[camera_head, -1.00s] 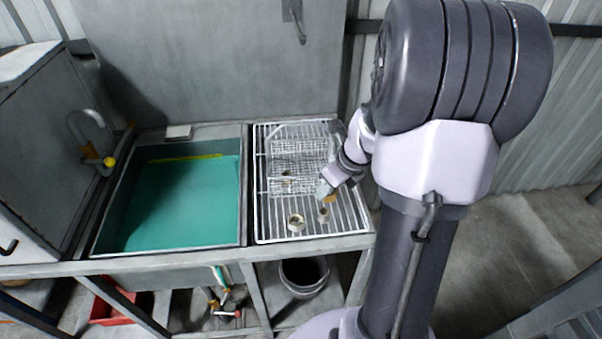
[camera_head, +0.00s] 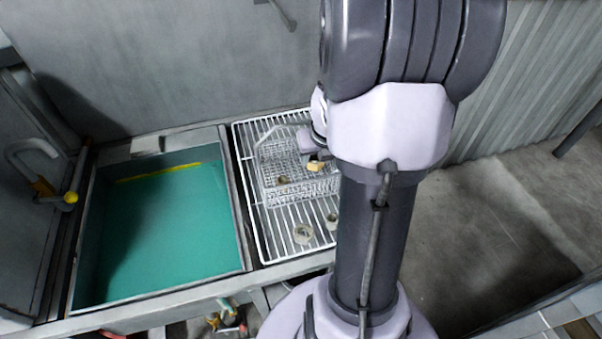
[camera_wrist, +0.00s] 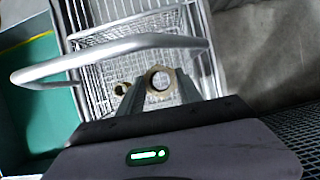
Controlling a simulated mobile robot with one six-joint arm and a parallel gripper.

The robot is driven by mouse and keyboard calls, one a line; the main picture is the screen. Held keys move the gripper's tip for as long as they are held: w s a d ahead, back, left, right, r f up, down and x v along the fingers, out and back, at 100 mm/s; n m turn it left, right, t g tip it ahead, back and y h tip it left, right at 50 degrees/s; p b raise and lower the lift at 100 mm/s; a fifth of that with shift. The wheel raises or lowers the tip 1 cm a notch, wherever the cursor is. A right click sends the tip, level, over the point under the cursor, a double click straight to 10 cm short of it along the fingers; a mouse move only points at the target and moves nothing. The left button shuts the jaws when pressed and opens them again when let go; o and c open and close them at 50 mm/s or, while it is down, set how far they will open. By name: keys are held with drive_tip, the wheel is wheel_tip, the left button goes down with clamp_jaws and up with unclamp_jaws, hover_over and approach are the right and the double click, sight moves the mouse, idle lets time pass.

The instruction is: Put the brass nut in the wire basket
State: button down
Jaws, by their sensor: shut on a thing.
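The brass nut (camera_head: 316,165) is a golden ring with a hexagonal outline, held in my gripper (camera_head: 313,160). In the wrist view the nut (camera_wrist: 160,82) sits between the two fingertips with its hole facing the camera. The wire basket (camera_head: 292,194) is a silver mesh box with a raised handle, standing on the white rack. The nut and gripper appear over the basket's right part in the head view, and mesh shows behind the nut in the wrist view. The exact height above the mesh is unclear. My arm hides the basket's right end.
A small brass piece (camera_head: 283,181) lies in the basket. Two dull metal pieces, one ring-shaped (camera_head: 303,234) and one smaller (camera_head: 332,220), stand on the rack in front. The basket's handle (camera_wrist: 110,55) arches close to my gripper. A basin of green liquid (camera_head: 165,230) is left.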

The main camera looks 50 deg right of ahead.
drive_tip(key=f+b, duration=0.4)
drive_tip(key=f, duration=0.3)
drive_tip(key=shift+s+f, duration=0.15)
drive_tip(key=shift+s, duration=0.05)
drive_tip(key=shift+r, duration=0.25)
drive_tip(key=shift+f, duration=0.1)
drive_tip(key=c, duration=1.1)
unclamp_jaws()
